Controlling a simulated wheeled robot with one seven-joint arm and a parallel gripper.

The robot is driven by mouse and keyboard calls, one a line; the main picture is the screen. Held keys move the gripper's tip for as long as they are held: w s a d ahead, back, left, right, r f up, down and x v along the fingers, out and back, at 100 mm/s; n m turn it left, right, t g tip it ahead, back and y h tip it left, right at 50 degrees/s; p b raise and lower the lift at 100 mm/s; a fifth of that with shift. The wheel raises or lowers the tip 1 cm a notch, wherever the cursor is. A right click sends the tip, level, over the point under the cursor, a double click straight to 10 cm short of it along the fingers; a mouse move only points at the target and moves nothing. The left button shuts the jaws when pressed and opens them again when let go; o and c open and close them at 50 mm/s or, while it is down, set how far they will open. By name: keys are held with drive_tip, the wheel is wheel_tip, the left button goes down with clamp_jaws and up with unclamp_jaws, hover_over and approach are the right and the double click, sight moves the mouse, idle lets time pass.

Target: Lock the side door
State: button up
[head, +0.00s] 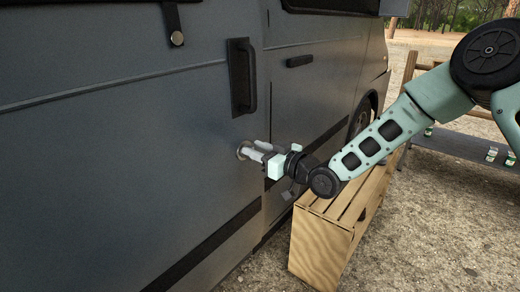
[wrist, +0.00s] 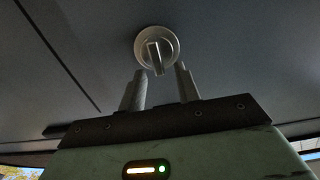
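The side door (head: 150,120) is a dark grey sliding panel of the van with a black pull handle (head: 242,76). Below the handle is a round silver lock (head: 242,150). In the wrist view the lock (wrist: 170,40) shows a raised turn tab standing nearly upright, leaning slightly. My gripper (head: 258,151) is at the lock, facing the door. In the wrist view my gripper (wrist: 161,72) is open, one finger to each side of the tab's lower end. Nothing is held between the fingers. Whether they touch the tab I cannot tell.
A slatted wooden crate (head: 325,235) stands on the gravel below my arm, close to the van. The front door handle (head: 300,61) is right of the lock. A dark bench (head: 465,148) with small items stands behind at right.

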clamp_jaws()
drive_tip(key=shift+d+m, duration=0.1)
drive_tip(key=shift+m, duration=0.2)
drive_tip(key=m, duration=0.4)
drive_tip(key=w+m, duration=0.1)
drive_tip(key=m, duration=0.1)
drive_tip(key=shift+d+f+p, duration=0.15)
drive_tip(key=shift+d+p, duration=0.15)
drive_tip(key=shift+p, duration=0.1)
drive_tip(key=shift+w+d+f+m, duration=0.1)
drive_tip(key=shift+f+m, duration=0.15)
drive_tip(key=shift+m, duration=1.65)
drive_tip(key=shift+w+f+m, duration=0.1)
drive_tip(key=shift+f+m, duration=0.1)
drive_tip(key=shift+m, duration=1.7)
drive_tip(key=shift+d+f+m, duration=0.1)
drive_tip(key=shift+f+m, duration=0.15)
drive_tip(key=shift+m, duration=1.65)
drive_tip(key=shift+a, duration=0.1)
